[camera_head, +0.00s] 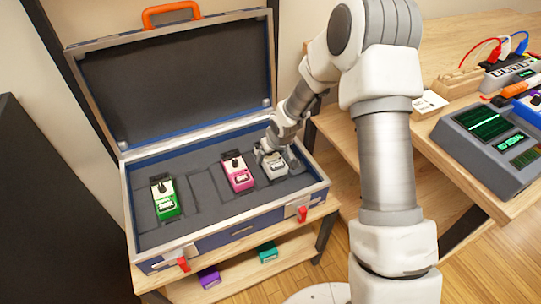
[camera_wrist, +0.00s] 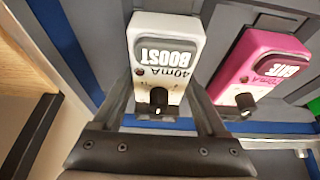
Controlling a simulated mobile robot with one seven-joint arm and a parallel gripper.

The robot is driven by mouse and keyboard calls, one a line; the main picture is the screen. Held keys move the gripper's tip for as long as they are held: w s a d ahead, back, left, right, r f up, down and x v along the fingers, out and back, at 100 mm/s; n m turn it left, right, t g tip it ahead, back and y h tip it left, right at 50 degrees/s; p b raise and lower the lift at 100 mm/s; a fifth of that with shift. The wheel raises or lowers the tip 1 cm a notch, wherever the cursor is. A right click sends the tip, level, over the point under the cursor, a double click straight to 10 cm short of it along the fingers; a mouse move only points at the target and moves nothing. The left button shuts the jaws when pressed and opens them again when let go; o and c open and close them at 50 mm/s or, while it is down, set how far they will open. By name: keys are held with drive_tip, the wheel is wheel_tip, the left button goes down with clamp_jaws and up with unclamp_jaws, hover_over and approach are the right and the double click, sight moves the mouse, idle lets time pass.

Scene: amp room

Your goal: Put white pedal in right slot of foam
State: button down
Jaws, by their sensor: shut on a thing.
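The white pedal (camera_head: 273,168), marked BOOST, is at the right of the foam (camera_head: 208,192) in the open case. My gripper (camera_head: 277,150) is shut on it from above, and the wrist view shows its two fingers (camera_wrist: 163,95) along the sides of the white pedal (camera_wrist: 168,40). The pedal is over or in the right slot; I cannot tell whether it rests on the slot's bottom. The slot itself is mostly hidden by the pedal and gripper.
A pink pedal (camera_head: 237,172) sits in the foam just left of the white one, and a green pedal (camera_head: 165,198) farther left. The case's raised lid (camera_head: 175,80) stands behind. A workbench with devices (camera_head: 490,130) is at the right.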

drive_tip(key=shift+s+d+f+b, duration=0.1)
drive_tip(key=shift+s+f+b, duration=0.1)
drive_tip(key=shift+f+b, duration=0.3)
idle(0.4)
drive_tip(key=shift+c, duration=0.3)
unclamp_jaws()
drive_tip(key=shift+f, duration=0.1)
drive_tip(key=shift+c, duration=1.1)
drive_tip(key=shift+w+r+p, duration=0.15)
drive_tip(key=shift+r+p, duration=1.35)
drive_tip(key=shift+r, duration=0.15)
drive_tip(key=shift+r+p, duration=1.4)
drive_tip(key=shift+r, duration=0.55)
